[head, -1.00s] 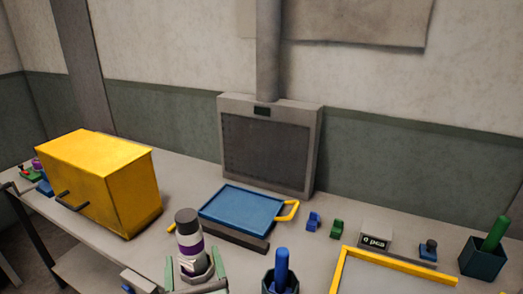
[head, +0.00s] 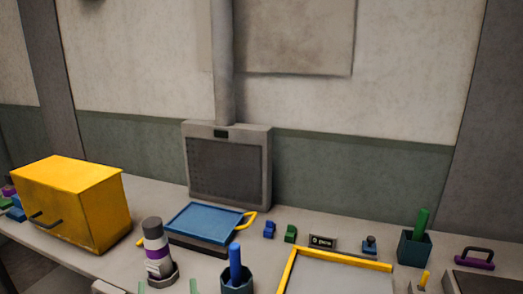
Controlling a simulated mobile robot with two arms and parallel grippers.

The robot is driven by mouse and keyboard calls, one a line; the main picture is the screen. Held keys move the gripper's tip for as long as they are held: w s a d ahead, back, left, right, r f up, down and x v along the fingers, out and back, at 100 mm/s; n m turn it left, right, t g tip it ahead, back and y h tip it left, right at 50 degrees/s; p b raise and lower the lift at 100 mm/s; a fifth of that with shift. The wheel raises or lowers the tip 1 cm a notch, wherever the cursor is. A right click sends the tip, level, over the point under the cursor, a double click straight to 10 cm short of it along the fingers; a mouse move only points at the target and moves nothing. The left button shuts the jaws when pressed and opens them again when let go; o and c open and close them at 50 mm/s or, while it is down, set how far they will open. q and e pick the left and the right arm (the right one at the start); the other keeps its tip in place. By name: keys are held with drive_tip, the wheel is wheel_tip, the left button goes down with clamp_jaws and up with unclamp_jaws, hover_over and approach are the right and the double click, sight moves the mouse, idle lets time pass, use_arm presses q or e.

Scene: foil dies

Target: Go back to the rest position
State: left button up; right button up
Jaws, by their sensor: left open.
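My left gripper (head: 167,286) shows only as two pale green fingertips at the bottom edge of the head view. The fingers are spread apart and nothing is held between them. Just beyond them, a grey bottle (head: 155,247) with a dark cap and a purple band stands upright in a dark holder (head: 163,279). The rest of the left arm is below the picture. My right gripper is not in view.
A yellow cabinet (head: 76,215) stands at left on the grey bench. A blue tray (head: 204,223) with yellow handles sits mid-bench before a grey panel unit (head: 229,165).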

use_arm(q)
drive_tip(key=s+d+r+m+h, duration=0.1)
drive_tip(key=s+d+m+h, duration=0.1)
drive_tip(key=d+m+h, duration=0.7)
drive_tip(key=s+d+m+h, duration=0.3)
drive_tip(key=m+h, duration=0.3)
drive_tip(key=m, duration=0.8)
drive_tip(key=s+d+f+m+g, duration=0.2)
drive_tip(key=s+f+m+g, duration=0.1)
drive_tip(key=f+m+g, duration=0.4)
drive_tip(key=s+a+f+m+g+y, duration=0.4)
drive_tip(key=s+a+f, duration=0.35)
drive_tip(key=f, duration=0.25)
drive_tip(key=s+a+f+m+g+y, duration=0.5)
drive_tip(key=s+a+f, duration=0.2)
drive_tip(key=a+f, duration=0.2)
wheel_tip(320, 180, down, 28)
drive_tip(key=s+g, duration=0.1)
drive_tip(key=s, duration=0.2)
drive_tip(key=s+a+f+g, duration=0.1)
drive_tip(key=s+a+f, duration=0.1)
drive_tip(key=s+f, duration=1.1)
drive_tip(key=shift+s+a+f, duration=0.15)
drive_tip(key=shift+s+a, duration=0.1)
drive_tip(key=shift+s, duration=0.95)
